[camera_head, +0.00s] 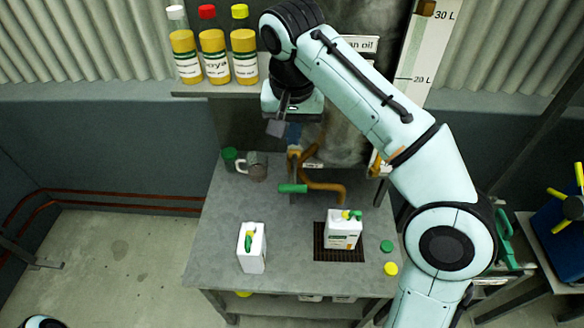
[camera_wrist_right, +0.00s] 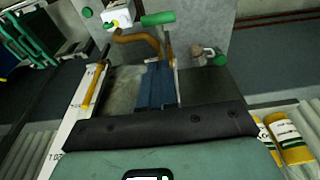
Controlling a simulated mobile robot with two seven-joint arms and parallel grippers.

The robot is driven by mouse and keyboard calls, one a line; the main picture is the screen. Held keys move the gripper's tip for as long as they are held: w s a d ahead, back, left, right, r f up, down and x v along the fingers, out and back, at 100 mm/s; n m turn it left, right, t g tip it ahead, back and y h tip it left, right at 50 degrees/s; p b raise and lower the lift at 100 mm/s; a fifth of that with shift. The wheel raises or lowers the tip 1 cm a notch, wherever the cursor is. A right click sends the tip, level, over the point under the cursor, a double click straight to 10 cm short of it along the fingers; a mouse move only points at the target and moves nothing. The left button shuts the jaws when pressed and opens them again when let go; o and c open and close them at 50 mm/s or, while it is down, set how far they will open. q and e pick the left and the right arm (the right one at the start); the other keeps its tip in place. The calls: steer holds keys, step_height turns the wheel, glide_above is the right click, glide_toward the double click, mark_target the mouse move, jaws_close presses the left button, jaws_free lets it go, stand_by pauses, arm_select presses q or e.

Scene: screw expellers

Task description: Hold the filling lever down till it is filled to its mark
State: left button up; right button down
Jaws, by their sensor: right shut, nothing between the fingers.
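The filling lever has a green handle (camera_head: 292,188) that points out from the brass valve over the bench; it also shows at the top of the right wrist view (camera_wrist_right: 158,19). A brown spout pipe (camera_head: 330,190) curves right to a white canister (camera_head: 342,232) with a green-yellow top. The canister stands upright on a dark grate; its fill level cannot be told. My right gripper (camera_head: 280,128) is shut and empty, above and behind the green handle and apart from it. Its fingers show in the right wrist view (camera_wrist_right: 159,72). My left gripper is not in view.
A second white canister (camera_head: 252,248) stands at the bench's front left. Green (camera_head: 387,246) and yellow (camera_head: 391,268) caps lie right of the grate. Bottles (camera_head: 214,52) line a shelf above.

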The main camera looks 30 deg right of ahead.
steer(key=b, duration=0.5)
glide_toward(293, 184)
steer(key=f, duration=0.3)
steer(key=w+f, duration=0.1)
steer(key=f, duration=0.1)
steer(key=shift+w+d+f, duration=0.1)
steer(key=shift+w+d, duration=0.05)
steer(key=shift+d, duration=0.2)
steer(key=shift+s+a+f, duration=0.1)
steer(key=shift+s+f, duration=0.1)
steer(key=shift+f, duration=0.2)
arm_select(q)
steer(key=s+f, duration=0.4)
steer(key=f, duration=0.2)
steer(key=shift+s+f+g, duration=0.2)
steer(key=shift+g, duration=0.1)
arm_select(e)
steer(key=shift+w, duration=0.1)
